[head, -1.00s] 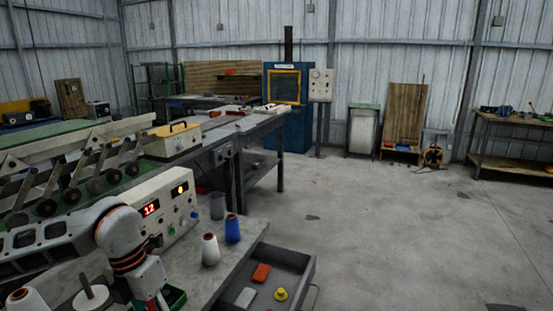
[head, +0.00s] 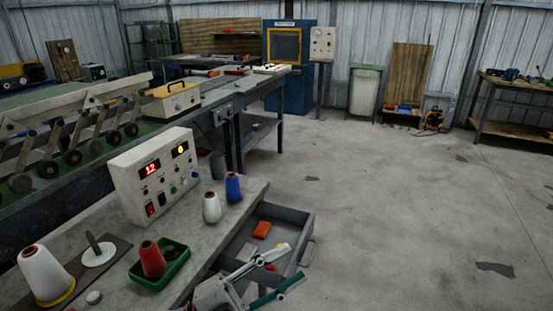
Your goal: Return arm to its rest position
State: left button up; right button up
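My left gripper (head: 290,262) is at the bottom of the head view, in front of the open drawer. Its two teal-tipped fingers are spread apart, and I see nothing held between them. The upper finger partly covers a small yellow item in the drawer. Most of the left arm is below the picture. My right gripper and arm are not in view.
The grey drawer (head: 303,226) stands open and holds an orange block (head: 262,230). The bench carries a control box (head: 153,178), white and blue cones (head: 233,188), and a green tray (head: 160,268) with a red cone. Open floor lies right.

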pick_arm(q)
jog(key=w+a+f+n+t+y, duration=0.1)
jog(key=a+f+n+t+y, duration=0.3)
jog(key=a+f+n+y, duration=0.3)
jog(key=w+a+f+n+t+y, duration=0.1)
jog(key=a+f+n+t+y, duration=0.3)
jog(key=f+n, duration=0.45)
jog(key=s+a+f+n+g+y, duration=0.2)
jog(key=s+a+f, duration=0.3)
jog(key=f, duration=0.4)
jog(key=s+a+f+n+g+y, duration=0.3)
jog(key=s+a+f+g+y, duration=0.1)
jog(key=s+f, duration=0.3)
notch_tip(320, 180, down, 3)
jog(key=shift+s+a+r, duration=0.2)
jog(key=shift+a, duration=0.6)
